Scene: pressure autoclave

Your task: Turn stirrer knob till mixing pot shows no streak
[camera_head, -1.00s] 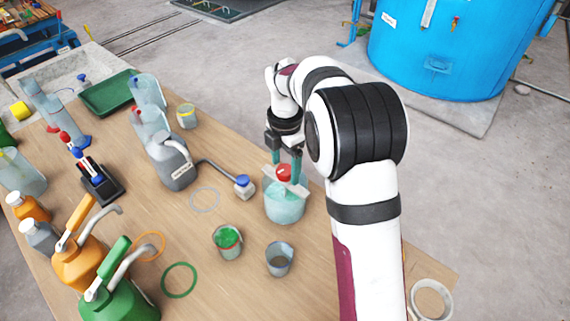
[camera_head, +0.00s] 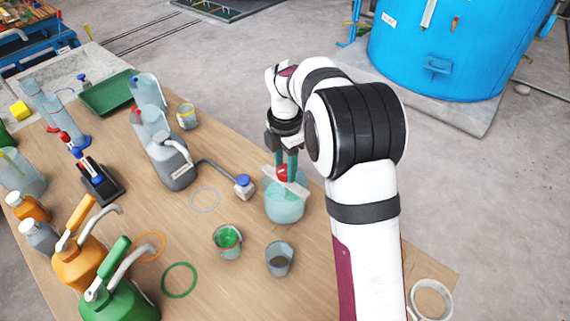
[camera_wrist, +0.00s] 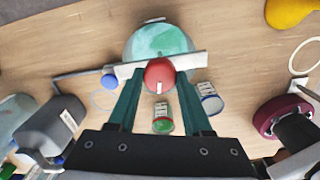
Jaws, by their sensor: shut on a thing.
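The mixing pot (camera_head: 285,210) is a clear vessel with teal contents on the wooden table. In the wrist view the pot (camera_wrist: 150,40) shows lighter and darker teal patches. A pale bar lies across its top, and the red stirrer knob (camera_head: 282,172) sits above the bar. In the wrist view the knob (camera_wrist: 160,74) is round with a small white mark pointing toward my gripper. My gripper (camera_head: 285,160) points down over the pot, its teal fingers shut on the red knob, one finger on each side. The fingers hide the knob's sides.
A cup with green contents (camera_head: 228,241) and a grey cup (camera_head: 279,259) stand in front. Green (camera_head: 105,295), orange and grey (camera_head: 172,165) pump bottles fill the left side. Open floor lies beyond the table.

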